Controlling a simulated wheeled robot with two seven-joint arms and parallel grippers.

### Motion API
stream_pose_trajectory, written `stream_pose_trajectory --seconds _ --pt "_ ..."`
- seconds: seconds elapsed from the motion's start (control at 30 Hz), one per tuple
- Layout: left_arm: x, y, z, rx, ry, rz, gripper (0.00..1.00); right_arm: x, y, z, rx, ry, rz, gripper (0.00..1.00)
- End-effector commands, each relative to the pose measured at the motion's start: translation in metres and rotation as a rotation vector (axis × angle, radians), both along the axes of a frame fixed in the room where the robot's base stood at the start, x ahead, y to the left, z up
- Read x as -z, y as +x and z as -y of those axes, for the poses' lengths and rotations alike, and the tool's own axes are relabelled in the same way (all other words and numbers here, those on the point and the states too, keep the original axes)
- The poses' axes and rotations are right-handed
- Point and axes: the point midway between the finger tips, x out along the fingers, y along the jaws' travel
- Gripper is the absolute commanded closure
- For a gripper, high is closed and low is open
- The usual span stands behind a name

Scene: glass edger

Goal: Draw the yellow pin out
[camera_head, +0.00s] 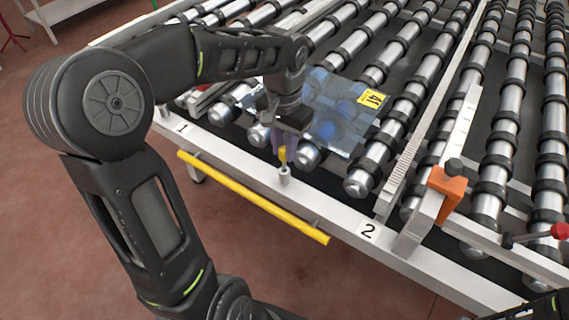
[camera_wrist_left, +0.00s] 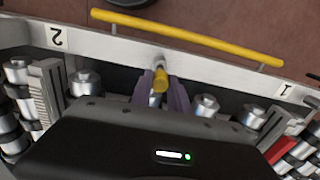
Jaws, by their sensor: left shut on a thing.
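The yellow pin (camera_head: 282,153) stands upright at a small grey metal socket (camera_head: 284,174) on the white front rail, between labels 1 and 2. My left gripper (camera_head: 284,146) comes down over it from above, with its purple fingers on either side of the pin. In the left wrist view the yellow pin (camera_wrist_left: 160,80) shows between the two fingers of my left gripper (camera_wrist_left: 161,95), which are shut on it. I cannot tell how much of the pin is inside the socket. My right gripper is not in view.
A yellow bar (camera_head: 250,197) runs along the front of the white rail (camera_head: 330,208). A glass sheet (camera_head: 335,115) with a yellow 41 tag lies on the rollers behind the gripper. An orange clamp (camera_head: 446,190) and a red-knobbed lever (camera_head: 558,230) stand to the right.

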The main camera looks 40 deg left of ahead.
Motion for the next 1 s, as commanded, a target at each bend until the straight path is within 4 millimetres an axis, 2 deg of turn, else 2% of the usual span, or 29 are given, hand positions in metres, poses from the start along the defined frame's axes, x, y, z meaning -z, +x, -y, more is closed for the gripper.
stream_pose_trajectory --seconds 0.3,0.77,1.0 --pt "-0.019 0.000 0.000 0.000 0.000 0.002 1.00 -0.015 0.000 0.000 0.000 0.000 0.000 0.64" --pt "-0.021 0.000 0.000 0.000 0.000 0.001 1.00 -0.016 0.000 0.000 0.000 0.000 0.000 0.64" --pt "-0.041 0.000 0.000 0.001 0.000 0.002 1.00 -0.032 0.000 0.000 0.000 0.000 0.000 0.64"
